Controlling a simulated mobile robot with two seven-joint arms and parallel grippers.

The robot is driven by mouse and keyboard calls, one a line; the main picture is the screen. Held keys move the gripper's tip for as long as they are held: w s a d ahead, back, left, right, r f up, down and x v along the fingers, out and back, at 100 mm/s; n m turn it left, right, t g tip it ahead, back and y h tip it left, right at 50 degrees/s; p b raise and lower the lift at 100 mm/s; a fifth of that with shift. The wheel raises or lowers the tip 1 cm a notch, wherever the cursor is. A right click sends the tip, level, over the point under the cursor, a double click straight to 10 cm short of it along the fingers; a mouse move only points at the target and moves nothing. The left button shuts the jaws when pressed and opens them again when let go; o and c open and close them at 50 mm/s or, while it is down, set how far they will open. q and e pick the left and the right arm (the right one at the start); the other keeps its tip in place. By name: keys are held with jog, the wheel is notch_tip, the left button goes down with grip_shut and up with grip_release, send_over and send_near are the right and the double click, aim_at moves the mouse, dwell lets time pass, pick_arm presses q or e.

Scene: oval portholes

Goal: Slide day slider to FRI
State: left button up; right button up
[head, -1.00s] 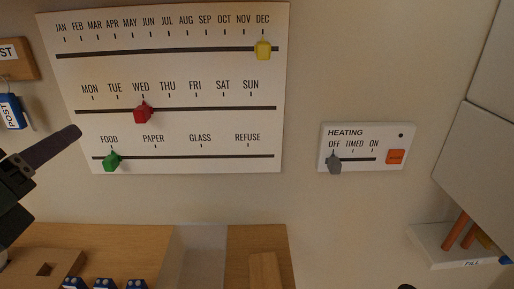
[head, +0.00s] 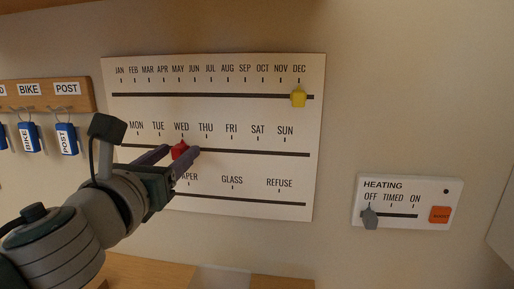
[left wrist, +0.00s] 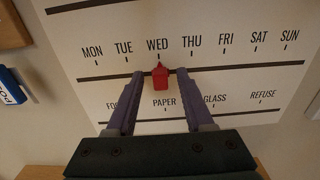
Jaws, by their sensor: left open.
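The red day slider (head: 180,150) sits under WED on the middle track of the white board (head: 315,120). The FRI mark is farther right on the same track. My left gripper (head: 182,153) is open at the day slider, with one finger on each side of it. In the left wrist view the red slider (left wrist: 160,76) shows between the two spread fingertips (left wrist: 160,74), with gaps visible on both sides. The FOOD end of the lower track is hidden behind my left gripper in the head view. My right gripper is not in view.
A yellow month slider (head: 299,97) is at DEC on the top track. A heating panel (head: 407,203) with a grey slider (head: 370,218) at OFF is to the right. Key tags hang from a wooden rack (head: 45,94) at left. The day track right of WED is clear.

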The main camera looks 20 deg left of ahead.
pick_arm(q)
grip_shut()
dwell(0.5)
dwell(1.0)
